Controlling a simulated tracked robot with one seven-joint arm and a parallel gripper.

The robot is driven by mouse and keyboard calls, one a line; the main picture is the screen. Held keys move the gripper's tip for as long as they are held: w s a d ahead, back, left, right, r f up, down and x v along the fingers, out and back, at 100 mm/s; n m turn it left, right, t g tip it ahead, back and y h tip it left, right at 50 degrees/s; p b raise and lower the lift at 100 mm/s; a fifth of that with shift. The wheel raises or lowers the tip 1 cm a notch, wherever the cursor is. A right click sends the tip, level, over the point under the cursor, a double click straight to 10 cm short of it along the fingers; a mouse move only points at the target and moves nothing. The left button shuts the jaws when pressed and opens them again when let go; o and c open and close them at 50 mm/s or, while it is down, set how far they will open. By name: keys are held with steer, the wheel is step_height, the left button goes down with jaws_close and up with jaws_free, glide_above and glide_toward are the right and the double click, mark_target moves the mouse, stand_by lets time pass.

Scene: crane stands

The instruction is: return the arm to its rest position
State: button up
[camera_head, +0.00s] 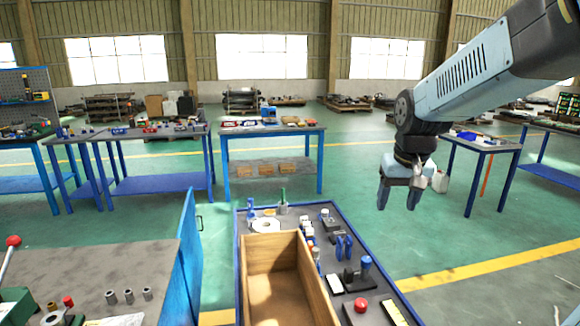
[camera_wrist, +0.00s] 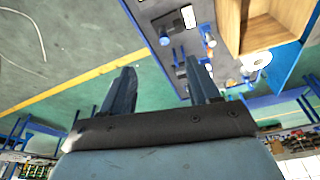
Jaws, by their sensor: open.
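My gripper (camera_head: 399,196) hangs from my arm at the right of the head view, fingers pointing down. It is open and empty, over the floor just right of the blue-edged workbench. In the wrist view, my gripper (camera_wrist: 162,85) shows its two fingers apart with nothing between them. My arm reaches in from the upper right of the head view, bent downward at the wrist.
The blue-edged workbench (camera_head: 227,308) carries an open wooden box (camera_head: 275,238), small tools and blue-handled items. A grey table (camera_head: 90,262) with metal cylinders stands at left. Another table (camera_head: 482,144) stands behind my gripper at right. Green floor is clear around the gripper.

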steer(key=s+r+t, duration=0.2)
steer(key=s+r, duration=0.1)
steer(key=s, duration=1.2)
steer(key=shift+r+t, duration=0.2)
steer(key=shift+t, duration=0.1)
